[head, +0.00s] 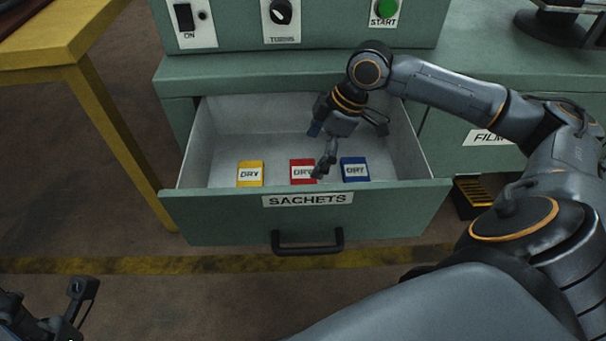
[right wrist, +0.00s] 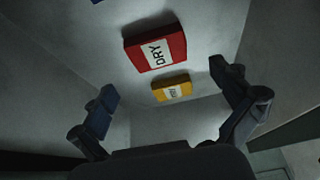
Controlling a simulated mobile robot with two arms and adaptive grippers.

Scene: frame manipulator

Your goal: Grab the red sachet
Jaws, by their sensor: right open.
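The red sachet (head: 301,166) lies in the open drawer, between the yellow sachet (head: 250,173) and the blue sachet (head: 354,168). My right gripper (head: 320,150) is inside the drawer, over the red sachet. One finger overlaps the right side of the red sachet in the head view. In the right wrist view, the red sachet (right wrist: 155,48) is beyond the spread, empty fingers (right wrist: 168,88), with the yellow sachet (right wrist: 172,89) below it. My left gripper (head: 50,305) shows only partly at the lower left corner, away from the drawer.
The drawer front (head: 390,205), labelled SACHETS, and its side walls surround the sachets. A green cabinet (head: 265,70) with controls stands behind. A yellow table (head: 95,110) is at the left. The back left of the drawer floor is clear.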

